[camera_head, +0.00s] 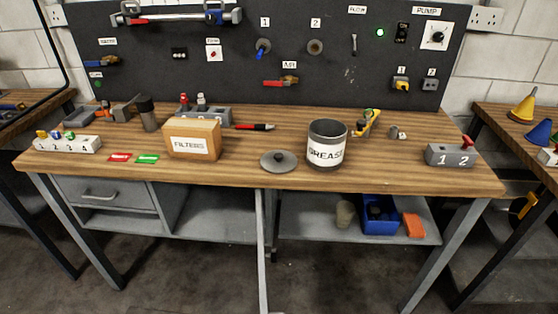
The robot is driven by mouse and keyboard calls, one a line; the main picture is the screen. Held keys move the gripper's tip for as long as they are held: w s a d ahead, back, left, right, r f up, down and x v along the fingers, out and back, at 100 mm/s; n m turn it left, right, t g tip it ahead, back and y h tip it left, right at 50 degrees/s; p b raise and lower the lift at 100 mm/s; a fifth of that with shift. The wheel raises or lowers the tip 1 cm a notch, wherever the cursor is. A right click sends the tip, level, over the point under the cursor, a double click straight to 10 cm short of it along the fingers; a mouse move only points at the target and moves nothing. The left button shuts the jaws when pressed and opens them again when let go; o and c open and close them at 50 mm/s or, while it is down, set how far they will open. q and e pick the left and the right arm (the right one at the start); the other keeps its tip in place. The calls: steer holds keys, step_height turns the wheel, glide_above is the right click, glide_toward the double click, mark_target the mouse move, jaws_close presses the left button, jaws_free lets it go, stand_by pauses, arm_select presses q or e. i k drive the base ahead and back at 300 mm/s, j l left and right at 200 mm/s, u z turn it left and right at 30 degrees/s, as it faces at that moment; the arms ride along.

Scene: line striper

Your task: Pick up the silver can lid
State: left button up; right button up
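The silver can lid (279,161) is a round grey disc with a small knob on top. It lies flat on the wooden workbench (230,178), near the front edge and left of the grease can. The grease can (327,146) is dark, open at the top, with a white "GREASE" label. Neither of my grippers shows in the head view.
A FILTERS box (192,139) stands left of the lid, with a red and black marker (254,127) behind. A grey block marked 1 and 2 (451,155) sits at the right. A black tool panel (270,50) rises behind. The bench front around the lid is clear.

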mark_target(277, 162)
steer(key=i+l+z, duration=0.15)
steer(key=l, duration=0.25)
steer(key=i+l+z, duration=0.15)
steer(key=l, duration=0.2)
steer(key=i+l+z, duration=0.15)
steer(key=l, duration=0.25)
